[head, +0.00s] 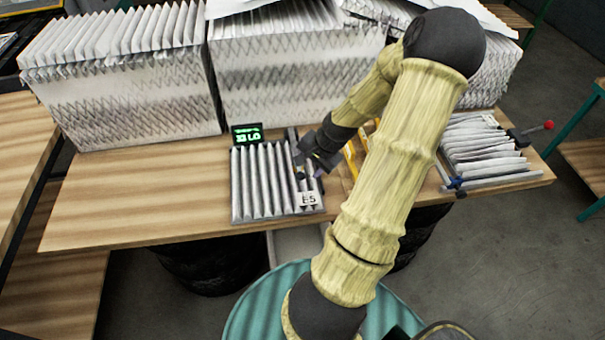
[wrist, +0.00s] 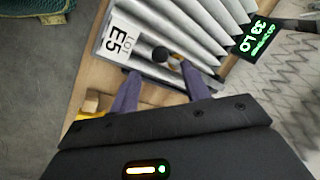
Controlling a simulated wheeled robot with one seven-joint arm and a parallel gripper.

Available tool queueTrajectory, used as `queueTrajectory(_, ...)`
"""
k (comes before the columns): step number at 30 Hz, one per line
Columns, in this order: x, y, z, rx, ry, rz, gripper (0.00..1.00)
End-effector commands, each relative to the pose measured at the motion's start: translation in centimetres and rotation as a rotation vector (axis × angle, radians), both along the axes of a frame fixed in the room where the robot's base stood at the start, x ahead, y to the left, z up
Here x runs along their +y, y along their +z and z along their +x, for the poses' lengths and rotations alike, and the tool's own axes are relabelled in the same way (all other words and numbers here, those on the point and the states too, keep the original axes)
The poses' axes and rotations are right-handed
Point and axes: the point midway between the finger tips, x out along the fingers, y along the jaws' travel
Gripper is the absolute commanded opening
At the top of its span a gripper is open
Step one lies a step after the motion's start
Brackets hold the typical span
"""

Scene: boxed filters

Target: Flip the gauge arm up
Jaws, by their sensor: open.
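A pleated grey filter (head: 262,180) lies on the wooden bench, with a white label reading LOT E5 (wrist: 118,40). A small black display with green digits (head: 247,134) stands at its back left corner; it also shows in the wrist view (wrist: 262,38). A dark round knob (wrist: 160,54) on a short rod, which looks like the gauge arm's end, lies low over the pleats. My gripper (wrist: 160,68) is open, its two fingers on either side of the knob with gaps visible. In the head view my gripper (head: 310,168) is over the filter's right edge, and the arm is largely hidden.
Large boxes of white pleated filters (head: 125,95) line the back of the bench (head: 130,200). To the right, another filter (head: 480,150) lies beside a blue clamp and a lever with a red ball (head: 548,125). Yellow parts (head: 350,155) sit just behind my arm. The bench's left front is clear.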

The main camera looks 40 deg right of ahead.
Motion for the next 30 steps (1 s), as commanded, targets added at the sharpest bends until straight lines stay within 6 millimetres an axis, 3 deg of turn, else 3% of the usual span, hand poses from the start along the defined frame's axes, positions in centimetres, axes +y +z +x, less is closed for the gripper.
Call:
queueTrajectory(12, 0.6, -5.4, 2.2, 0.000, 0.003, 0.001, 0.47)
queueTrajectory(23, 0.6, -5.9, 2.4, 0.000, 0.000, -0.001, 0.47)
queueTrajectory(30, 0.6, -5.9, 2.3, 0.001, 0.000, 0.000, 0.00)
